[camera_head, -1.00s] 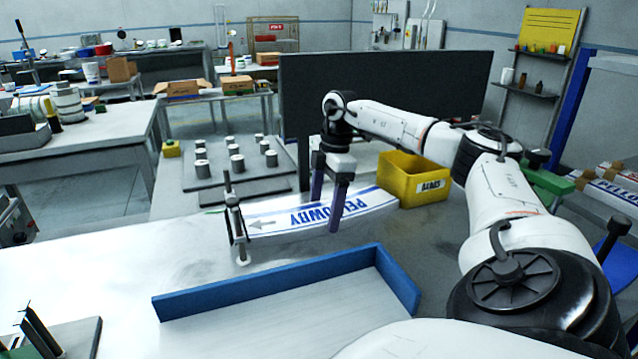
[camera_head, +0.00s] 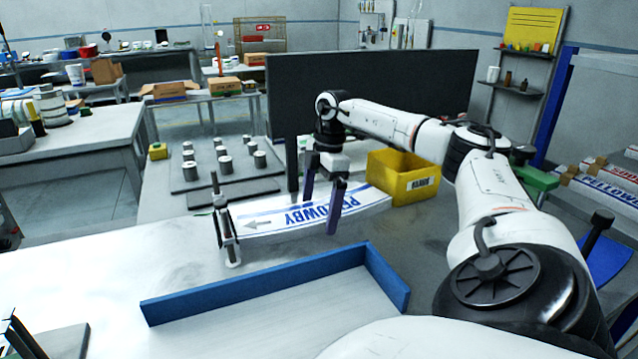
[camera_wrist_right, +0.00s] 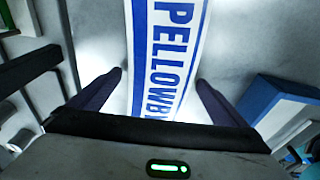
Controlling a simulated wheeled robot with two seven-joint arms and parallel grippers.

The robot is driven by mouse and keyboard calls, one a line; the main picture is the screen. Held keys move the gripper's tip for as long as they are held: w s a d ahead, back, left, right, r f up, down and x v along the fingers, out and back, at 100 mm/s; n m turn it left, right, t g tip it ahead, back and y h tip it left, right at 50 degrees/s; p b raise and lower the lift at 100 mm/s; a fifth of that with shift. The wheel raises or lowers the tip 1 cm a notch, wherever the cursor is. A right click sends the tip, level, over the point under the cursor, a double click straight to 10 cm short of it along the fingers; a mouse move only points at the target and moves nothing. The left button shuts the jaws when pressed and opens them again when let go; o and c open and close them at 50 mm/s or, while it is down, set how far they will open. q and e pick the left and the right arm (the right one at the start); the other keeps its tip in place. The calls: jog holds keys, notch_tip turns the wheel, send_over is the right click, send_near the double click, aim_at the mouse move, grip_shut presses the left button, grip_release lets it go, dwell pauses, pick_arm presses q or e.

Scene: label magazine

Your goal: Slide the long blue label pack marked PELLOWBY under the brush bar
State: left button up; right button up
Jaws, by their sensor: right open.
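The long label pack (camera_head: 268,225) is white with blue stripes, an arrow pointing left and blue PELLOWBY lettering. It lies slightly curved on the bench in the head view. Its left end is close to an upright metal frame with posts (camera_head: 226,225), which seems to be the brush bar; I cannot tell if the pack is under it. My right gripper (camera_head: 320,216) is open, its purple fingers on either side of the pack's lettering. In the right wrist view the pack (camera_wrist_right: 167,50) runs between the open fingertips (camera_wrist_right: 160,78), with a gap on each side.
A blue-walled tray (camera_head: 255,284) stands in front of the pack. A yellow bin (camera_head: 403,178) is at the pack's right end. A dark panel (camera_head: 380,95) stands behind. Metal cylinders stand on a grey plate (camera_head: 205,200) at the back left. Bare bench lies left of the frame.

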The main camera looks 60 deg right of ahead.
aim_at(325, 208)
jog(key=shift+r, duration=0.1)
notch_tip(325, 208, up, 10)
jog(key=d+p, duration=0.1)
jog(key=p, duration=0.1)
jog(key=shift+s, duration=0.45)
jog(key=shift+d, duration=0.1)
